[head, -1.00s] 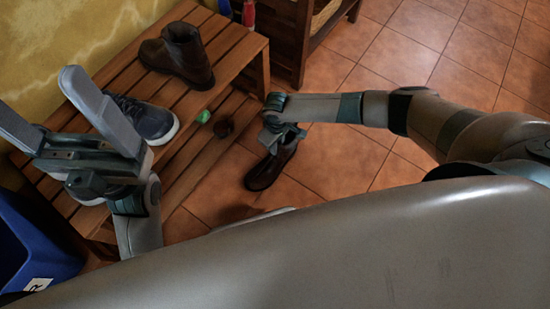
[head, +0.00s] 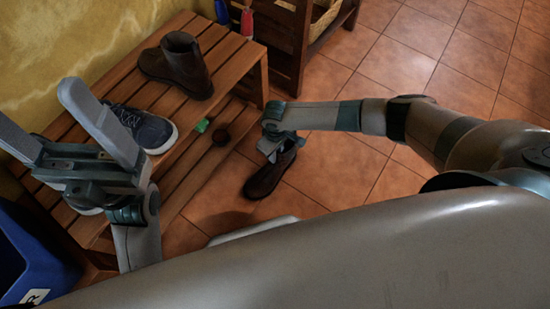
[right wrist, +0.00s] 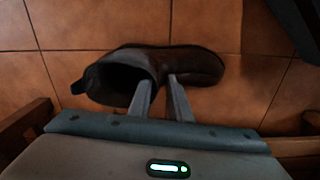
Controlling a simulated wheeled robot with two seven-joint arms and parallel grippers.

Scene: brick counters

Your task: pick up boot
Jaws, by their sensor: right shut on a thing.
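A dark brown boot (head: 266,180) is held over the tiled floor, to the right of the bench. My right gripper (head: 277,144) is shut on it at its upper part. In the right wrist view the boot (right wrist: 120,72) lies across the picture, opening to the left and toe to the right. The two fingers (right wrist: 162,98) meet it near the opening's edge. How high it is above the floor is hard to tell. A second brown boot (head: 184,66) stands on the top of the bench. My left gripper (head: 38,108) is open and empty, above the bench's near left part.
The slatted wooden bench (head: 224,62) carries a dark sneaker (head: 146,128). A blue bin (head: 35,258) is at lower left. Another wooden rack (head: 290,50) stands behind. Floor at right is clear.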

